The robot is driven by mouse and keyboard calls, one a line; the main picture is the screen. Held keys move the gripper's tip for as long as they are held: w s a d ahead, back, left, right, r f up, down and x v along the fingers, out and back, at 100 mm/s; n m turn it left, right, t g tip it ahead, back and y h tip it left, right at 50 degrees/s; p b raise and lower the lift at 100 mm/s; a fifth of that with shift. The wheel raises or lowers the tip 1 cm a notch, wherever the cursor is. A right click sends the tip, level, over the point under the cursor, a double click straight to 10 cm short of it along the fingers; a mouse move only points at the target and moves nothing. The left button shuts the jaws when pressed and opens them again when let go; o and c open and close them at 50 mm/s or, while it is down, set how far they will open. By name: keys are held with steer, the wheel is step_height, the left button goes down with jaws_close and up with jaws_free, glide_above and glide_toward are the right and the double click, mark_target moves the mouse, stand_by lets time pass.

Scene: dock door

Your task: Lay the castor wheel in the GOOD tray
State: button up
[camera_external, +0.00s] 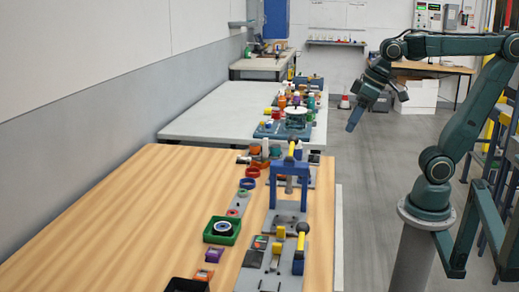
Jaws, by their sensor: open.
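A dark round wheel with a pale hub (222,228), which looks like the castor wheel, sits inside a green tray (209,239) on the wooden bench. I cannot read any label on the tray, so I cannot tell whether it is the GOOD tray. A black tray (186,286) is cut off by the bottom edge of the picture. My gripper (378,110) is high over the floor to the right of the benches, well apart from the wheel and the trays. Its jaws are spread and nothing shows between them.
The wooden bench (110,215) is bare on its left. A blue frame (290,168) stands near its right edge, with yellow-topped fixtures nearby. Small rings and coloured blocks line up beside the green tray. A grey table (210,110) with several parts stands behind.

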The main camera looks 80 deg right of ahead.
steer(key=s+f+n, duration=0.1)
steer(key=s+f, duration=0.2)
steer(key=s, duration=0.3)
steer(key=shift+s+d+f+t, duration=0.2)
steer(key=shift+s+d+t, duration=0.1)
steer(key=shift+d+t, duration=0.1)
stand_by(0.9)
